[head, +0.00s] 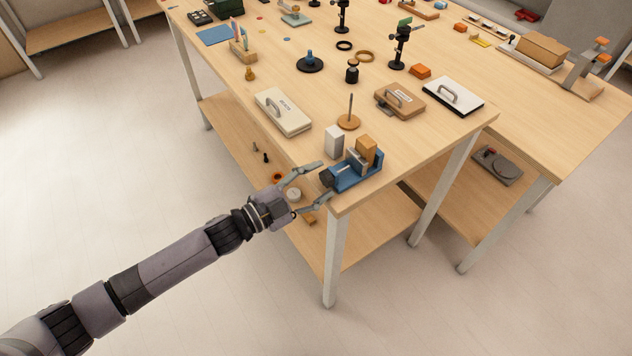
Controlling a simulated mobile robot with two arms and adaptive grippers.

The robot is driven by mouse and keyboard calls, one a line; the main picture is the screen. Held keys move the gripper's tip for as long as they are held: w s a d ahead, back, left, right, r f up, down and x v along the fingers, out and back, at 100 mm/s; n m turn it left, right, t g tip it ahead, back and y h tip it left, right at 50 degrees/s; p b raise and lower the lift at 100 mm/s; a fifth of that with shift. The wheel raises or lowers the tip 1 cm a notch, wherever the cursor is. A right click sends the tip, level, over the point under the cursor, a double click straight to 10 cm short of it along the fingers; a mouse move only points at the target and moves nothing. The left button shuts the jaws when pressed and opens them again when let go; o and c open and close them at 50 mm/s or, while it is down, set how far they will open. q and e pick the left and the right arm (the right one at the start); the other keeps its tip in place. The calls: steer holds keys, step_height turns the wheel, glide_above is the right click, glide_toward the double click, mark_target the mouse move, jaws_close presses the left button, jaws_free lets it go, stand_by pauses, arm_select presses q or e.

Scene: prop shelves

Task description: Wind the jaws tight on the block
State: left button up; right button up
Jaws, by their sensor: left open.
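A blue vise (361,179) stands near the front corner of the wooden table. A tan wooden block (367,149) stands upright at the vise, by its grey jaw plate (356,161). Whether the jaws touch the block cannot be told at this size. A dark round part (327,178) is on the vise's left end, facing my gripper. My left gripper (322,182) is open, with its two fingers spread around or just beside this dark part. Contact cannot be made out. My right gripper is not in view.
A light grey block (334,141) stands close behind the vise. A wooden disc with a peg (348,122), a cream lidded box (283,112) and a brown one (400,99) are farther back. A lower shelf (290,227) lies beneath the tabletop.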

arm_select(q)
steer(key=shift+s+a+f, duration=0.1)
steer(key=shift+s+f, duration=0.05)
steer(key=shift+f, duration=0.05)
steer(key=shift+s+a, duration=0.15)
steer(key=shift+a, duration=0.1)
steer(key=v, duration=0.7)
steer(key=shift+r, duration=0.2)
stand_by(0.7)
